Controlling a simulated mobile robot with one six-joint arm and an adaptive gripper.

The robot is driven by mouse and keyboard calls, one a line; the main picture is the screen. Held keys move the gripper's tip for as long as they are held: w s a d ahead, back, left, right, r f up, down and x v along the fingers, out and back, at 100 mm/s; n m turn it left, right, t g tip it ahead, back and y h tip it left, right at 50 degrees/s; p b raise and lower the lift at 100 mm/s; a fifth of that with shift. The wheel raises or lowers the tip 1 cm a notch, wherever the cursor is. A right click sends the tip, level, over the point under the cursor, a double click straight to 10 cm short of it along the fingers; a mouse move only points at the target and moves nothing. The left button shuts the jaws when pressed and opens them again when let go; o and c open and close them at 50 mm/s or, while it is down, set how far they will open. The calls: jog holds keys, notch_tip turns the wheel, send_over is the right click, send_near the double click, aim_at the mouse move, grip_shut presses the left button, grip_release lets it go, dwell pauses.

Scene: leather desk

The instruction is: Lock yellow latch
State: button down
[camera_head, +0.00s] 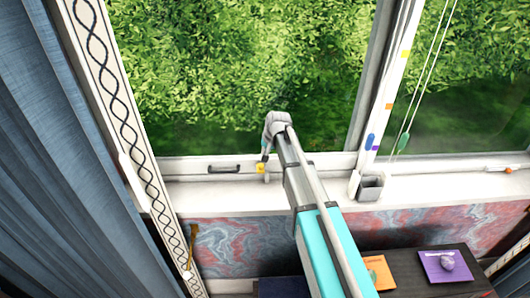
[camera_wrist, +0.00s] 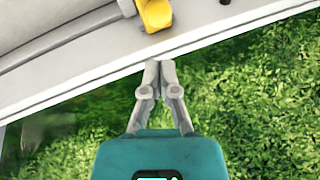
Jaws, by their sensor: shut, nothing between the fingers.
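The yellow latch (camera_head: 260,168) sits on the white lower frame of the window, just right of a dark handle (camera_head: 224,169). In the wrist view the latch (camera_wrist: 154,14) is at the top edge, partly cut off, on a white base. My gripper (camera_wrist: 160,64) is shut and empty, with its fingertips just below the latch in that picture and a small gap between them. In the head view my gripper (camera_head: 266,158) is beside the latch on its right, partly hidden by my wrist.
A small grey box (camera_head: 370,188) stands on the sill to the right. A blue curtain (camera_head: 60,150) hangs at the left. A dark desk surface (camera_head: 425,270) at the lower right holds an orange card (camera_head: 378,272) and a purple card (camera_head: 440,268). Cords hang at the upper right.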

aim_at(260, 166)
jog(key=shift+s+a+f+b, duration=0.2)
jog(key=shift+s+f+b, duration=0.2)
jog(key=shift+f, duration=0.2)
jog(key=shift+s+a+f+b, duration=0.2)
jog(key=shift+s+f+b, duration=0.1)
jog(key=shift+f+b, duration=0.25)
jog(key=shift+a, duration=0.45)
jog(key=shift+d, duration=0.25)
jog(key=shift+s+d+f, duration=0.1)
jog(key=shift+d+f, duration=0.05)
jog(key=shift+d, duration=0.25)
